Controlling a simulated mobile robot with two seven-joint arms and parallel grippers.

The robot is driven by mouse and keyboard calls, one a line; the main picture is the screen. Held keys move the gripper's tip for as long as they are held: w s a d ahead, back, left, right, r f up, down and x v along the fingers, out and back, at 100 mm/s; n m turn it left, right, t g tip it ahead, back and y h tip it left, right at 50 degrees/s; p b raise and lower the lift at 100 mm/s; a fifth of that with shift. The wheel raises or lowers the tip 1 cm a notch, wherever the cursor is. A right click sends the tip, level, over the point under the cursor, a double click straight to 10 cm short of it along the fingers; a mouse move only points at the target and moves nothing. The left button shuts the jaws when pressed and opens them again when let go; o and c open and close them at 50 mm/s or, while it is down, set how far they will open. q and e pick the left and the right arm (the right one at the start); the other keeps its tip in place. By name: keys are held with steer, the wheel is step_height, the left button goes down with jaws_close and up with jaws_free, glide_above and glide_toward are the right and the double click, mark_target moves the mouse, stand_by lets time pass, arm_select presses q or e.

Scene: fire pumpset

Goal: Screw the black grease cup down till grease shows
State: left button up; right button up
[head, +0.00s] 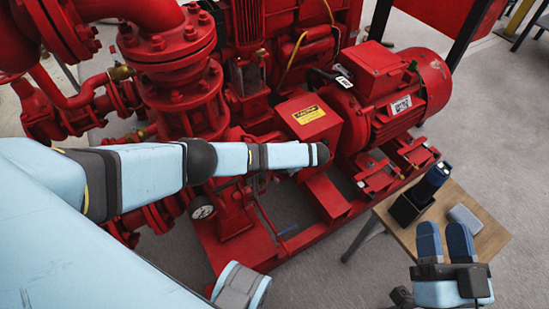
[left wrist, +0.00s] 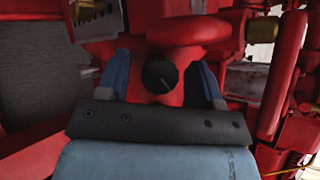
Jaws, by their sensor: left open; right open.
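The black grease cup (left wrist: 160,77) shows in the left wrist view as a round black cap with a light line on it, set on a red pump part. My left gripper (left wrist: 163,83) is open, with one blue finger on either side of the cup. I see a gap between the cup and each finger, and no grease shows. In the head view my left arm reaches over the pumpset, and its fingers and the cup are hidden. My right gripper (head: 444,241) is open and empty, in front of the small table at the lower right.
The red motor (head: 395,95) and the red guard box (head: 307,122) with a yellow label stand beyond my left arm. A small wooden table (head: 487,239) holds a black holder (head: 409,208) with a dark blue item and a grey block (head: 465,218). Red pipes crowd the left.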

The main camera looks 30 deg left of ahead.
arm_select(q)
steer(key=c, duration=0.9)
steer(key=shift+m, duration=0.3)
